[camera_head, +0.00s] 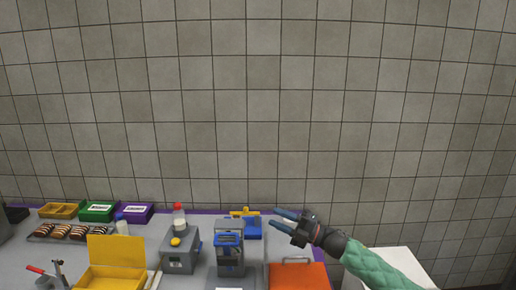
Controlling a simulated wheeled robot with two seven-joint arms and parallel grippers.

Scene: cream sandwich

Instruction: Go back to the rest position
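My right gripper (284,221) comes in from the lower right on an arm with a green sleeve. Its two dark blue fingers are spread apart and nothing shows between them. It appears above the back right part of the counter, just right of a blue and yellow device (249,227). My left gripper is not in view.
A grey counter (195,276) carries a yellow open box (112,279), a grey machine with a bottle (179,220), a blue and grey machine (230,255) and an orange-red board (298,277). Colored bins (98,211) stand back left. A tiled wall rises behind.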

